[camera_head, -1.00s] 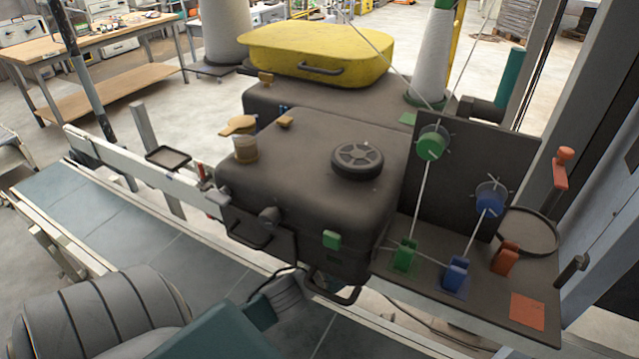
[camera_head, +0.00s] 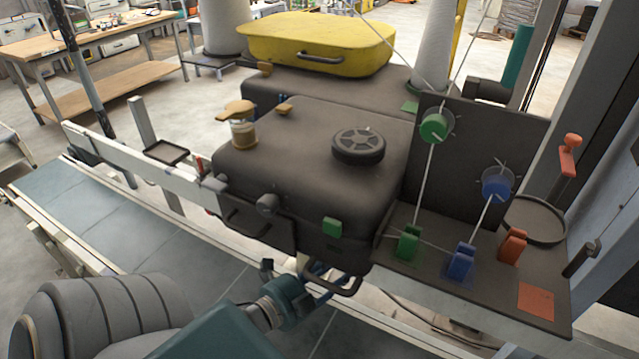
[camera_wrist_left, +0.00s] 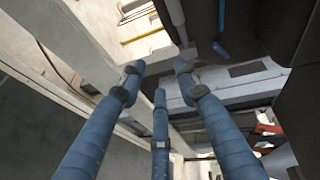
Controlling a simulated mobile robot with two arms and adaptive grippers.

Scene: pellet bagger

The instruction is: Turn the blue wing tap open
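In the head view my left arm comes in from the bottom, and its gripper (camera_head: 300,272) is at the machine's lower front edge by a black loop handle (camera_head: 345,285). In the left wrist view the blue fingers of my left gripper (camera_wrist_left: 158,85) are spread apart with nothing between them. A small blue piece (camera_wrist_left: 220,49) shows beyond the fingertips, apart from them; I cannot tell if it is the wing tap. In the head view a blue spoked wheel (camera_head: 497,185) and a blue lever block (camera_head: 461,262) are at the right. My right gripper is not in view.
The dark machine body (camera_head: 290,155) stands above a conveyor (camera_head: 110,215). A green wheel (camera_head: 433,126), green block (camera_head: 408,243) and orange block (camera_head: 513,246) share the right-hand panel. A white rail (camera_head: 130,160) runs along the conveyor. Grey floor is open behind.

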